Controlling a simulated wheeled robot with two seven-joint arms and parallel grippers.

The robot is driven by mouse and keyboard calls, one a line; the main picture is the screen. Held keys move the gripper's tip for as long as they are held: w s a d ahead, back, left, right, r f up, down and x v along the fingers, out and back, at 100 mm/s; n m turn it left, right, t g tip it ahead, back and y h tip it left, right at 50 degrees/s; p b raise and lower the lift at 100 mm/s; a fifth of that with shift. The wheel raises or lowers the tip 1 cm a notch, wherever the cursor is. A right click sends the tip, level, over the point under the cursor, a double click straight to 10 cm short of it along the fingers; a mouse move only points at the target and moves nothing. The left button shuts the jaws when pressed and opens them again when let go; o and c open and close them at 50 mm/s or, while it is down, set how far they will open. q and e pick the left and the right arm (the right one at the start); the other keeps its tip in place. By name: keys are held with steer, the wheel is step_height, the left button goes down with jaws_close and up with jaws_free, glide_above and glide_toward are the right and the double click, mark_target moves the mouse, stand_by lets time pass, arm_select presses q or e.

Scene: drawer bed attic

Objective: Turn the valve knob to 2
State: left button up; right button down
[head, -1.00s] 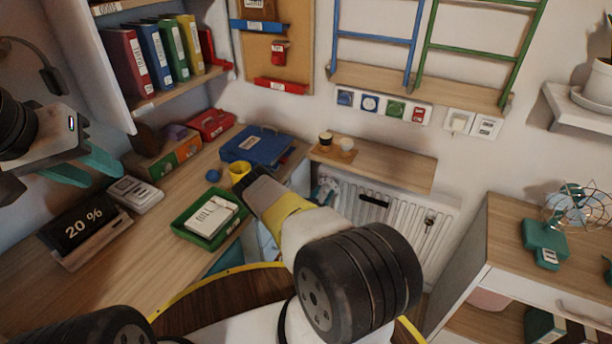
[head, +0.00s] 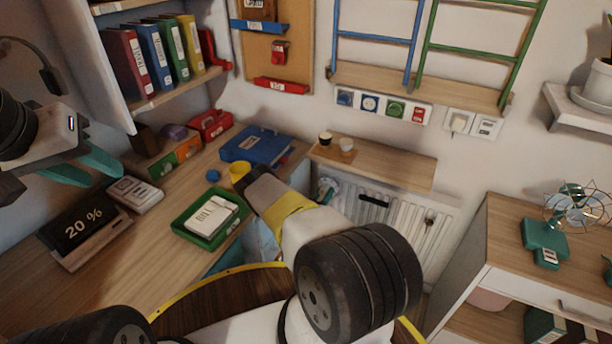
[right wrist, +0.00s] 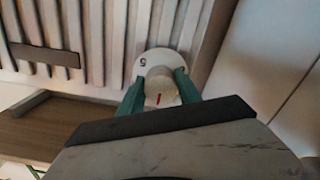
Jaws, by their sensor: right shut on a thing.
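The valve knob (right wrist: 158,82) is a round white knob at the radiator (right wrist: 112,28). A red mark shows on its front, and the digit 5 shows on the white ring around it, upper left of the knob. No 2 is visible to me. My right gripper (right wrist: 158,90) has its teal fingers on both sides of the knob and is shut on it. In the head view the knob area (head: 327,190) is small and partly hidden by my right arm, beside the white radiator (head: 408,220). My left gripper (head: 104,180) is open and empty above the desk.
A wooden shelf (head: 390,168) with two cups sits over the radiator. The desk holds a green tray (head: 185,232), a yellow cup (head: 239,171), a blue binder (head: 257,147) and a "20 %" display (head: 82,228). A cabinet (head: 520,240) stands at right.

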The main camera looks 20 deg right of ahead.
steer(key=shift+n, duration=2.2)
steer(key=c, duration=0.8)
jaws_free()
steer(key=shift+c, duration=0.2)
steer(key=shift+s+a, duration=0.1)
steer(key=v, duration=0.7)
steer(key=shift+s+a, duration=0.15)
steer(key=shift+a, duration=0.1)
